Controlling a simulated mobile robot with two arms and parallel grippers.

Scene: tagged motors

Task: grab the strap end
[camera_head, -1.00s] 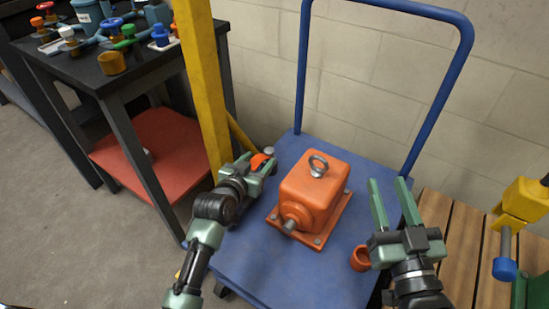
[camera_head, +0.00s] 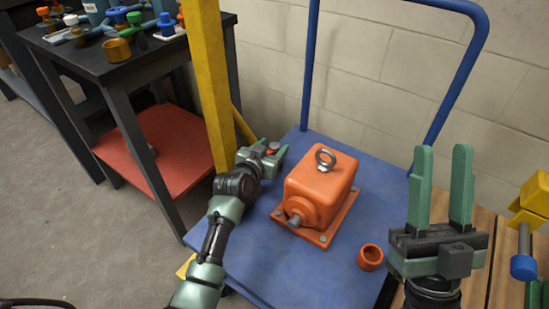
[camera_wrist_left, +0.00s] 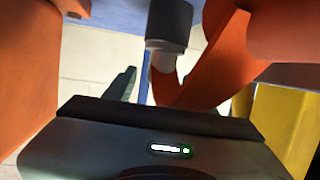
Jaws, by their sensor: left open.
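An orange curved band that looks like the strap (camera_wrist_left: 215,70) hangs in the left wrist view beside a dark cylindrical part with a pale stem (camera_wrist_left: 168,28). My left gripper (camera_head: 268,152) is open at the back left of the blue cart, and the band shows between its fingers, not clamped. In the head view only a small orange-red bit shows at that gripper; the arm hides the rest. I cannot tell where the strap end is. My right gripper (camera_head: 442,165) is open and empty, fingers pointing up, right of the cart.
An orange motor (camera_head: 318,192) with an eye bolt stands on the blue cart (camera_head: 262,262), close right of my left gripper. A small orange cup (camera_head: 370,257) sits at the cart's right. A yellow post (camera_head: 211,80) rises close behind my left arm; a blue handle (camera_head: 462,85) rises at the back.

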